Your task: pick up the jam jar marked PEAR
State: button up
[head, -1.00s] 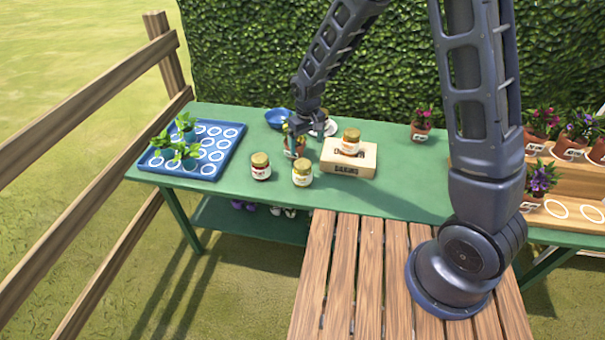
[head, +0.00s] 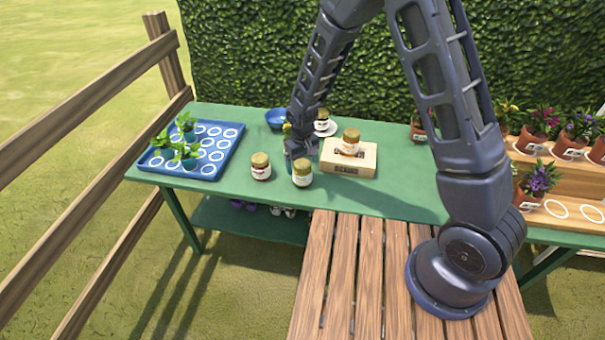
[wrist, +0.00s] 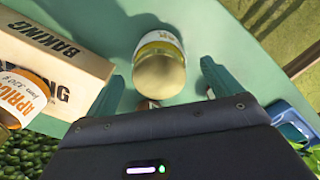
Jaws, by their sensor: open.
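A jar of pale yellow jam with a gold lid (head: 302,173) stands upright near the front edge of the green table. In the wrist view its lid (wrist: 160,78) lies ahead of and between my open fingers. Its label shows there only in part, with an R-like letter, so I cannot read the whole word. My gripper (head: 297,156) is just behind this jar, low over the table; it also shows in the wrist view (wrist: 160,85), empty. A dark red jar (head: 260,167) stands to the left, its label unreadable. A jar marked APRICOT (wrist: 25,95) sits on the box.
The BAKING box (head: 350,160) is right of the pale jar. Behind are a blue bowl (head: 277,118) and another jar (head: 322,117) on a white saucer (head: 326,130). A blue tray (head: 222,160) with seedlings is left. Flower pots (head: 567,147) stand far right.

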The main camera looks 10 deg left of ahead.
jog(key=shift+f, duration=1.85)
jog(key=c, duration=1.3)
jog(key=shift+c, duration=0.5)
jog(key=shift+r, duration=0.15)
